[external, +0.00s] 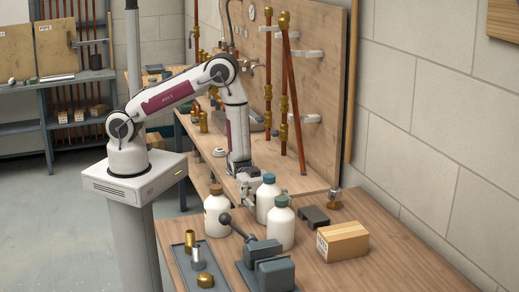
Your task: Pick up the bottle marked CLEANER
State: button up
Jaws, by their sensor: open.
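Three white bottles stand upright on the wooden bench. One has a brown cap (217,214), one a blue cap (265,203), and the nearest a grey-green cap (281,230). No marking is readable, so I cannot tell which is CLEANER. My gripper (247,198) points down between the brown-capped and blue-capped bottles, close to the left side of the blue-capped one. It is open; its fingertips are small and partly hard to make out. I cannot tell whether it touches a bottle.
A vise (262,262) and a grey tray (184,265) with brass fittings lie at the front. A cardboard box (342,241), a dark block (314,216) and a small jar (334,197) sit to the right. Copper pipes (285,110) stand against the wooden panel behind.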

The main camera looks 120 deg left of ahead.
aim_at(269, 175)
jog(key=c, duration=1.7)
jog(key=shift+r, duration=0.15)
jog(key=shift+c, duration=0.2)
jog(key=shift+r, duration=4.9)
